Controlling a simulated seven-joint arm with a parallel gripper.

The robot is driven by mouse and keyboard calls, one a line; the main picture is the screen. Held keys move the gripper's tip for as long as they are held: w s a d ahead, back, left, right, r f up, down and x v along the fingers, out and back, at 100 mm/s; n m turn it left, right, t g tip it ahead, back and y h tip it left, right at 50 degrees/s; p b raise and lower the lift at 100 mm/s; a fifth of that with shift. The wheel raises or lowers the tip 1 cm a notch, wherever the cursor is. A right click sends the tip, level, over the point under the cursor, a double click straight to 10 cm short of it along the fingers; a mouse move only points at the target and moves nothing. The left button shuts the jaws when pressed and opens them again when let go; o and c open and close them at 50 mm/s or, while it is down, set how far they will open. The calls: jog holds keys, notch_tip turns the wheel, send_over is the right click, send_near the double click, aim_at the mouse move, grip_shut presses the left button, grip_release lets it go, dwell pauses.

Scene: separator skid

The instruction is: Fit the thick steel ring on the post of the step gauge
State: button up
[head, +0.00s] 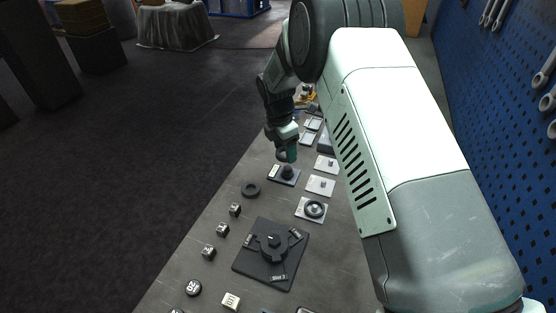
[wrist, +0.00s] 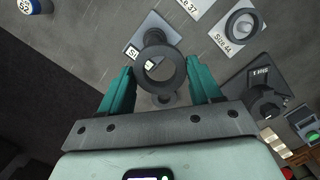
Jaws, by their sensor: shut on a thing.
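The thick steel ring (wrist: 181,70) is dark grey and sits between the two teal fingers of my gripper (wrist: 160,80), which is shut on it. The step gauge (wrist: 155,37) lies beyond the ring in the wrist view, with a dark stepped post and a flat base with a white label. The ring overlaps part of the gauge in that picture, and its hole shows a bit of pale label, not the post. In the head view my gripper (head: 289,150) is just above the step gauge (head: 284,174). I cannot tell the exact height gap.
A loose dark ring (head: 250,188) lies left of the gauge. A pale plate with a ring (head: 315,209) and other pale plates stand to the right. A dark square fixture (head: 270,254) and several small labelled blocks are nearer. A blue tool board (head: 510,110) borders the right.

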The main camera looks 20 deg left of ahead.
aim_at(287, 167)
jog(key=shift+w+d+n, duration=0.1)
jog(key=shift+w+n, duration=0.75)
jog(key=shift+n, duration=0.05)
jog(key=shift+f, duration=2.6)
jog(key=shift+f, duration=1.8)
jog(key=o, duration=1.3)
jog(key=shift+c, duration=0.2)
jog(key=shift+o, duration=0.7)
jog(key=shift+r, duration=3.5)
